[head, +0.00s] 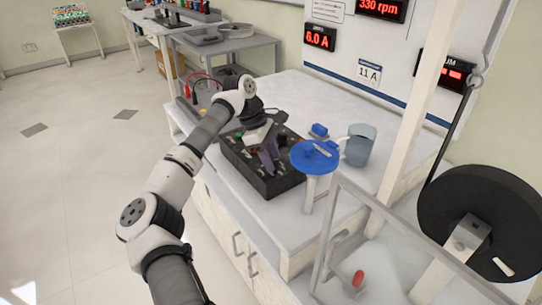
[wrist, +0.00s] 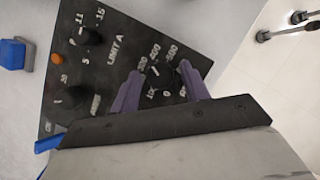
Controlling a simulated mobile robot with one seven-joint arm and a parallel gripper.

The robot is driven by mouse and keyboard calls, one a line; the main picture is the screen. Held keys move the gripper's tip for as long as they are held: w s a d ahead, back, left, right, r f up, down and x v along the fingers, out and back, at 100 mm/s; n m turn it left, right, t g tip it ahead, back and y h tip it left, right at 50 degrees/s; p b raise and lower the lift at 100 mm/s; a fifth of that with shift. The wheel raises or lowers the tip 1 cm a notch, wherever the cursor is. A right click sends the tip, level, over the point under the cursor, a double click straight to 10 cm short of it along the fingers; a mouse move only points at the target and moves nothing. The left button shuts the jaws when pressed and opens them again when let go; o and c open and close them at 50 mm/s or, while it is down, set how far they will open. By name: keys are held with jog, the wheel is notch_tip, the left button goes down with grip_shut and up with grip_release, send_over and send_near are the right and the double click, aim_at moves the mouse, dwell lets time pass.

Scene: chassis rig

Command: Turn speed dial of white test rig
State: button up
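A black control box (head: 262,181) lies on the white bench. It has several knobs with printed scales. In the wrist view, a black dial (wrist: 160,74) has a scale with 300, 400, 500 and other numbers. My gripper (wrist: 160,76) reaches down over it with purple fingers, one on each side of the dial. The fingers look spread, with a small gap to the knob; contact cannot be seen. In the head view, my gripper (head: 269,158) is over the middle of the box and hides part of it. Readouts show 330 rpm (head: 381,8) and 6.0 A (head: 320,37).
On the same box are a knob marked LIMIT A (wrist: 88,36) and another knob (wrist: 70,98). A blue round-topped stand (head: 315,157) and a grey-blue cup (head: 360,146) stand right of the box. A black wheel (head: 480,215) is at the right.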

jog(key=c, duration=0.8)
jog(key=shift+o, duration=0.2)
jog(key=n+t+b, duration=0.1)
jog(key=n+b, duration=0.1)
jog(key=n, duration=0.1)
jog(key=shift+s+f, duration=0.1)
jog(key=shift+f, duration=0.05)
jog(key=n+t+b, duration=0.1)
jog(key=n+b, duration=0.1)
jog(key=n+t+b, duration=0.1)
jog(key=n, duration=0.2)
jog(key=shift+s+y+b, duration=0.15)
jog(key=shift+y+b, duration=0.15)
jog(key=shift+b, duration=0.1)
jog(key=n+t+b, duration=0.1)
jog(key=n+b, duration=0.1)
jog(key=n, duration=0.1)
jog(key=shift+n+y, duration=0.3)
jog(key=shift+n, duration=0.1)
jog(key=shift+s+d+n+t+y+b, duration=0.1)
jog(key=shift+n+t+y+b, duration=0.3)
jog(key=shift+n+b, duration=0.75)
jog(key=shift+n, duration=0.35)
